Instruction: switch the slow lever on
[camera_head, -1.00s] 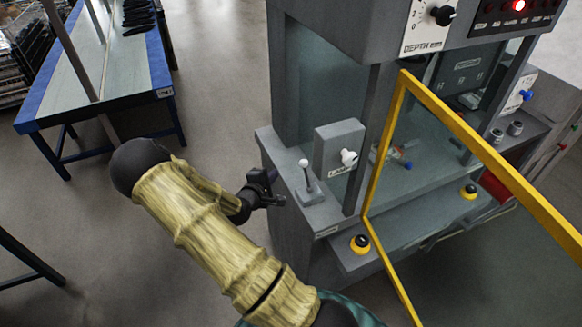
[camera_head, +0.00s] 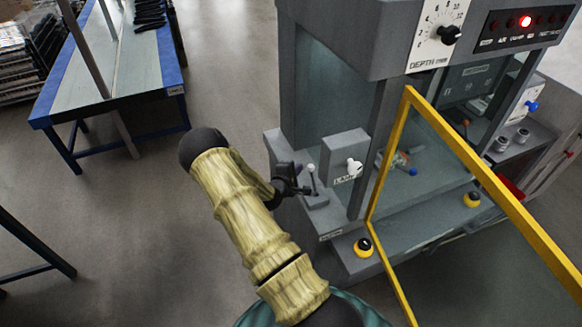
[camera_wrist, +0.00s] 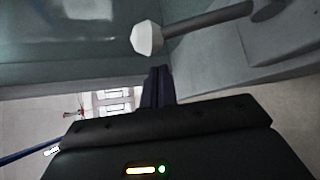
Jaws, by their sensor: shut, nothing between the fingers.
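A small lever with a white ball knob (camera_head: 311,168) and a thin grey stem stands on the machine's left ledge. A label on the ledge front is too small to read, so I cannot confirm it is the slow lever. My gripper (camera_head: 304,190) is shut and empty, right beside the stem, below the knob. In the wrist view, the white knob (camera_wrist: 147,39) and its grey stem lie just above the shut dark fingertips (camera_wrist: 159,74). I cannot tell whether they touch.
A grey box with a white knob (camera_head: 354,167) stands just right of the lever. A yellow-framed guard door (camera_head: 390,150) hangs open further right. Yellow-and-black buttons (camera_head: 363,246) sit on the front ledge. A blue-edged table (camera_head: 110,90) stands at left, with open floor between.

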